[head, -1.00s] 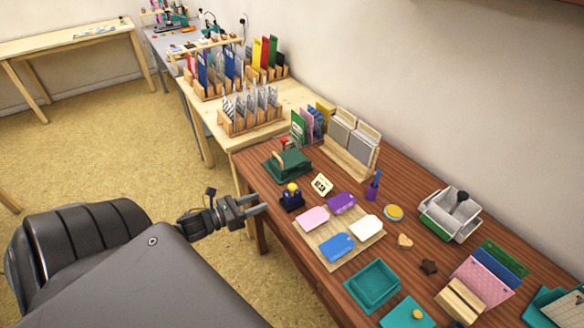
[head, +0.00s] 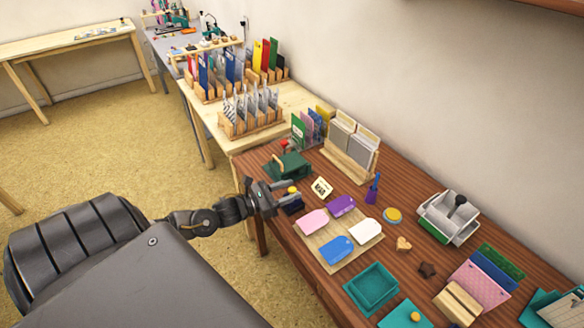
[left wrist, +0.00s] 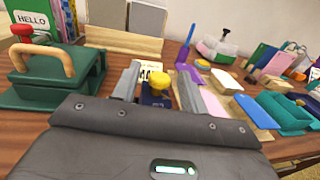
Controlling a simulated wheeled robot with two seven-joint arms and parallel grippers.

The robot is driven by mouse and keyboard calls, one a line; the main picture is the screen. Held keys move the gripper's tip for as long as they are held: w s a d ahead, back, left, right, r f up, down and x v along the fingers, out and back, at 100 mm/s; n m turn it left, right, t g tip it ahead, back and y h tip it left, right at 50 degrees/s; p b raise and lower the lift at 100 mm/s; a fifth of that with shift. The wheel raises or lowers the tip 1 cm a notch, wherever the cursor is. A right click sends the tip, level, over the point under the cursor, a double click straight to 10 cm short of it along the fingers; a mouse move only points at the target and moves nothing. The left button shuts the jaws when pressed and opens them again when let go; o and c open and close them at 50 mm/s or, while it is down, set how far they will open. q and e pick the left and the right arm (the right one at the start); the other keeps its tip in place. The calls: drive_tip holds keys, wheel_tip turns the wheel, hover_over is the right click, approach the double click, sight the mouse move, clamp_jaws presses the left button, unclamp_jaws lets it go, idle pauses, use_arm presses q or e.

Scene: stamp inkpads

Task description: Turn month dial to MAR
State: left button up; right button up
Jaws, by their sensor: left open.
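A small dark blue stamp device (left wrist: 155,94) with a yellow knob (head: 292,190) stands near the table's left edge, beside the tag board. My left gripper (head: 287,197) is open at it, with fingers reaching along its sides. Any month marking is hidden or too small to read. A small lettered card (head: 321,187) stands just behind. My right gripper is out of view.
A green press (head: 288,166) with a wooden handle stands close behind. A wooden board (head: 318,252) with purple, pink, white and blue tags lies to the right.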

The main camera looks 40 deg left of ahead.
use_arm(q)
drive_tip(key=shift+x, duration=0.8)
drive_tip(key=shift+c, duration=0.4)
drive_tip(key=c, duration=0.8)
drive_tip(key=shift+s+r+n+t+y+p, duration=0.15)
drive_tip(key=shift+n+t+y+p, duration=0.2)
drive_tip(key=shift+n+y+p, duration=0.55)
drive_tip(key=shift+w+r+n+t+y+p, duration=0.1)
drive_tip(key=shift+n+t+y+p, duration=0.4)
drive_tip(key=shift+y, duration=0.7)
drive_tip(key=shift+c, duration=0.2)
drive_tip(key=n+y+p, duration=0.2)
drive_tip(key=y, duration=0.1)
drive_tip(key=n+y+p, duration=0.2)
drive_tip(key=y, duration=0.2)
drive_tip(key=shift+d+n+g+p, duration=0.1)
drive_tip(key=shift+n+g+p, duration=0.2)
drive_tip(key=shift+p, duration=0.1)
drive_tip(key=n+y+p, duration=0.1)
drive_tip(key=y, duration=0.1)
drive_tip(key=shift+n+g+y, duration=0.3)
drive_tip(key=shift+g, duration=0.05)
drive_tip(key=shift+f+n+y+p, duration=0.2)
drive_tip(key=shift+n+y+p, duration=0.1)
drive_tip(key=shift+y, duration=0.2)
